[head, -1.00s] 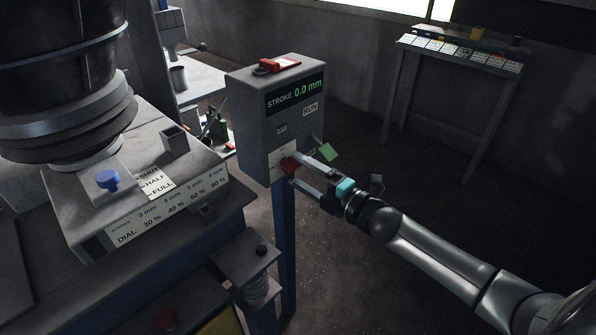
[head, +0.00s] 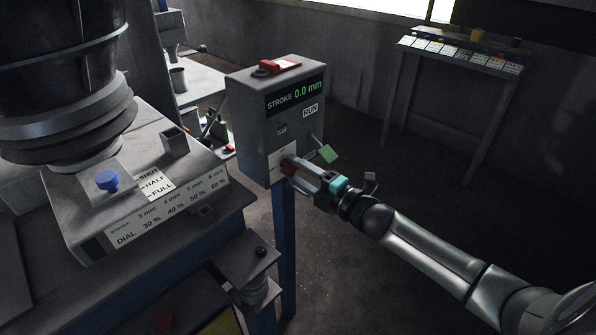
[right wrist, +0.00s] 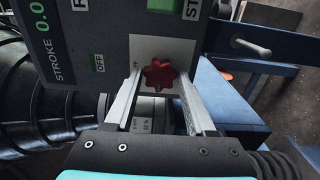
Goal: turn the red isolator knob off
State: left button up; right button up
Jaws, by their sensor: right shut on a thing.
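The red isolator knob (right wrist: 160,75) is a lobed red knob on a white plate low on the grey control box (head: 250,130). In the head view the red knob (head: 287,167) is partly hidden by my right gripper (head: 293,171). My right gripper also shows in the right wrist view (right wrist: 158,92), with one finger on each side of the knob, and it is shut on the knob. The box's display reads "STROKE 0.0 mm". My left gripper is not in view.
The machine with a blue knob (head: 108,180) stands at the left. A table with several cards (head: 455,50) stands at the back right. The floor between is clear.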

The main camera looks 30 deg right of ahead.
grip_shut()
jog(key=m+p, duration=0.2)
jog(key=m, duration=0.1)
jog(key=shift+r+m, duration=0.1)
jog(key=shift+m, duration=0.2)
jog(key=m+p, duration=0.2)
jog(key=m, duration=0.2)
jog(key=shift+m+p, duration=0.3)
jog(key=shift+p, duration=0.05)
jog(key=m+p, duration=0.1)
jog(key=m, duration=0.3)
jog(key=m+p, duration=0.1)
jog(key=m, duration=0.4)
jog(key=shift+m, duration=0.5)
